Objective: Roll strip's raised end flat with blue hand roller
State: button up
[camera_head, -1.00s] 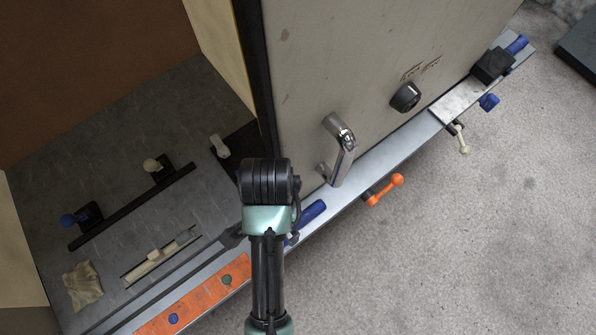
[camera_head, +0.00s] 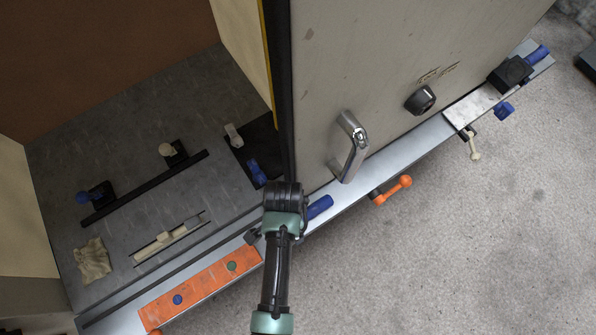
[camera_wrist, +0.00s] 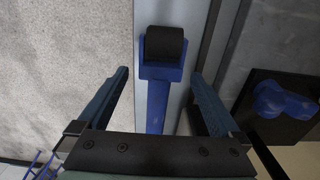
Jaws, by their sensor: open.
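The blue hand roller lies along the metal sill. In the head view its blue handle (camera_head: 320,207) sticks out to the right of my gripper, and the rest is hidden. In the wrist view its blue body (camera_wrist: 156,112) runs between my gripper's (camera_wrist: 160,95) spread fingers, with its black roller wheel (camera_wrist: 164,44) beyond them. My gripper is open and points down over the roller; I cannot tell whether a finger touches it. A dark strip (camera_head: 165,273) runs along the inner edge of the sill; its raised end cannot be made out.
An orange plate (camera_head: 205,283) lies on the sill to the left. A grey door with a chrome handle (camera_head: 350,147) stands close behind my gripper. A blue piece (camera_head: 257,172) sits on a black pad inside. An orange lever (camera_head: 392,190) juts from the sill.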

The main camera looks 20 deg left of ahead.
jog(key=shift+f, duration=0.35)
jog(key=c, duration=1.5)
jog(key=shift+r, duration=0.1)
jog(key=shift+r, duration=0.75)
notch_tip(320, 180, up, 2)
jog(key=shift+b, duration=0.4)
jog(key=s+d+b, duration=0.1)
jog(key=s+d, duration=0.2)
jog(key=d, duration=0.1)
jog(key=s+d+b, duration=0.1)
jog(key=s+d, duration=0.3)
jog(key=d, duration=0.1)
jog(key=s+d+b, duration=0.1)
jog(key=s+d, duration=0.3)
jog(key=d, duration=0.1)
jog(key=shift+d, duration=0.1)
